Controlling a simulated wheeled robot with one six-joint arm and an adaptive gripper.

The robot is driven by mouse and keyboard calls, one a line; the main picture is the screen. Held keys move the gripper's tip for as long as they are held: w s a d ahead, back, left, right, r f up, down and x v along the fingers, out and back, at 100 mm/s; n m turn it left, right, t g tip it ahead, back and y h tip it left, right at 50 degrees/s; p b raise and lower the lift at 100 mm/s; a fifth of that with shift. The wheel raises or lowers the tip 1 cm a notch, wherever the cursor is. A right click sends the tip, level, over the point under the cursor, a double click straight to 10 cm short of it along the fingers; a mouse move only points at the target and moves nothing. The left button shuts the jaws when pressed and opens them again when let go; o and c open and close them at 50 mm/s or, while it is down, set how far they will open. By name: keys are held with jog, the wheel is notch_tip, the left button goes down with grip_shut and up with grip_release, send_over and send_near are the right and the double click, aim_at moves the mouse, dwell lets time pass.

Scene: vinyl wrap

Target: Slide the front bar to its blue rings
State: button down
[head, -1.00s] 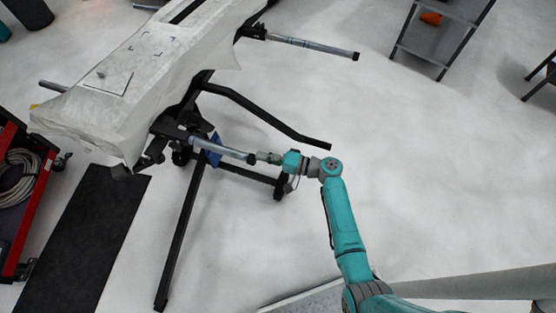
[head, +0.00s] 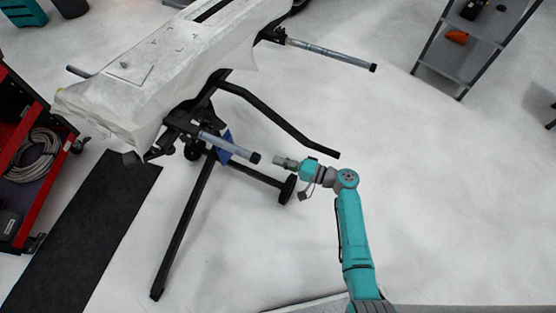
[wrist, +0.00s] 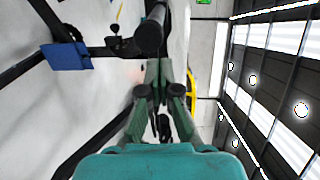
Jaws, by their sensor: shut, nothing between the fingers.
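The front bar (head: 228,146) is a silver-grey tube with a black end cap, sticking out of the near end of the black stand. Its round black end also shows in the wrist view (wrist: 150,38), just ahead of the fingers. My gripper (head: 276,160) is shut and empty, to the right of the bar's end and roughly in line with it. A small gap shows between them in the head view. The shut fingers also show in the wrist view (wrist: 164,75). I cannot make out blue rings on the bar clearly.
A white covered panel (head: 150,75) lies on the stand. A second bar (head: 330,54) sticks out farther back. A blue block (wrist: 66,57) sits by the stand. A black stand leg (head: 285,125) runs close behind my gripper. A red cart (head: 35,150) stands left; open floor lies right.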

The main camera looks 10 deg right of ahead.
jog(key=v, duration=0.9)
jog(key=s+a+f+h, duration=0.2)
jog(key=s+f+h, duration=0.3)
jog(key=s, duration=0.6)
jog(key=s+a+f+h, duration=0.1)
jog(key=s+f+h, duration=0.4)
jog(key=s, duration=0.6)
jog(key=s+d+r+n+t+h, duration=0.1)
jog(key=s+r+n, duration=0.1)
jog(key=s+r, duration=0.3)
jog(key=s+d+r+n+t+h, duration=0.1)
jog(key=s+r, duration=0.4)
jog(key=r, duration=0.8)
jog(key=s+d+r+n+t+h, duration=0.1)
jog(key=s+r, duration=0.4)
jog(key=r, duration=0.5)
jog(key=n+t+h, duration=0.1)
jog(key=n+t, duration=0.1)
jog(key=shift+d+n, duration=0.3)
jog(key=shift+n, duration=0.1)
